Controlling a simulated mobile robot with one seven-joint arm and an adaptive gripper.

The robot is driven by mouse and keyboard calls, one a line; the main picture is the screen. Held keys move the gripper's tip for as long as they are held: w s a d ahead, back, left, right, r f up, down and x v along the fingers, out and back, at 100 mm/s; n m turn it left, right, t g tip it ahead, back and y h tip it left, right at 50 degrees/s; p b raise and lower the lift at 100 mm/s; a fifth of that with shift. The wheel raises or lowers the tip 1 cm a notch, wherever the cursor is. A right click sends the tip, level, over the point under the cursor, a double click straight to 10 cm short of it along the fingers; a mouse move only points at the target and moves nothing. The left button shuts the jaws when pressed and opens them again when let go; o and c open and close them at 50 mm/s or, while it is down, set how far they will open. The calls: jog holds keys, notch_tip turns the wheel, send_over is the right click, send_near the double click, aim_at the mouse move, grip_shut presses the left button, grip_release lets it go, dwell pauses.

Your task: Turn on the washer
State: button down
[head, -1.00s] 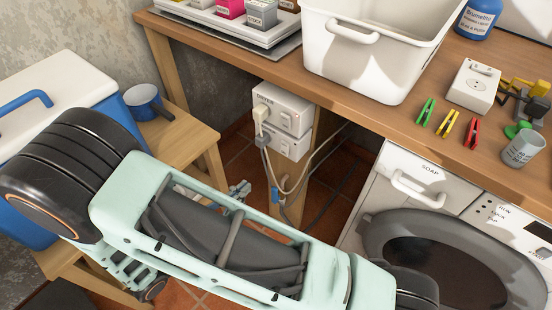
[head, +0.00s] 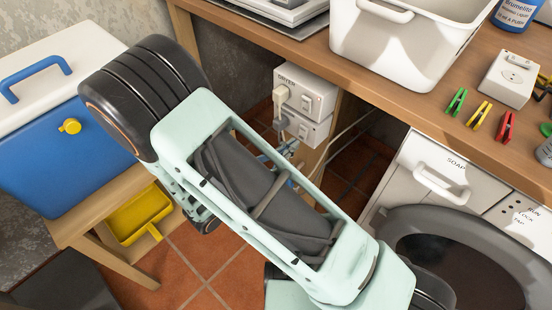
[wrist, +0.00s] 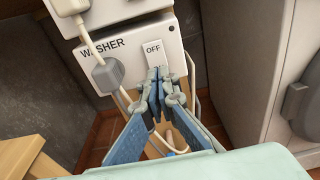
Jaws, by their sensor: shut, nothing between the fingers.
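The lower wall box, labelled WASHER (wrist: 133,68), fills the upper middle of the wrist view. Its white rocker switch (wrist: 153,59) is at the right, with OFF printed on its upper part. A grey plug (wrist: 108,74) sits in the box's left side. My gripper (wrist: 155,75) is shut and empty, its fingertips in front of the switch's lower part and hiding it; I cannot tell whether they touch. In the head view the washer box (head: 312,130) is below the dryer box, and my gripper (head: 285,149) is partly hidden by my arm. The washing machine (head: 448,187) stands at right.
The box labelled DRYER (head: 312,88) is directly above, with a plug and cord. Loose cords (head: 350,130) hang beside the wooden table leg (head: 328,150). The wooden worktop (head: 440,105) overhangs. A blue cooler (head: 50,150) stands on a wooden stool at left.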

jog(key=shift+x, duration=0.9)
jog(key=shift+w+d+f+t+h+b, duration=0.2)
jog(key=shift+w+f+t+h+b, duration=0.15)
jog(key=shift+b, duration=0.45)
jog(key=shift+s+r, duration=0.1)
jog(key=shift+r, duration=0.1)
jog(key=shift+s+a+f, duration=0.1)
jog(key=shift+s+a, duration=0.25)
jog(key=f+p+v, duration=0.2)
jog(key=v, duration=1.1)
jog(key=shift+d, duration=0.1)
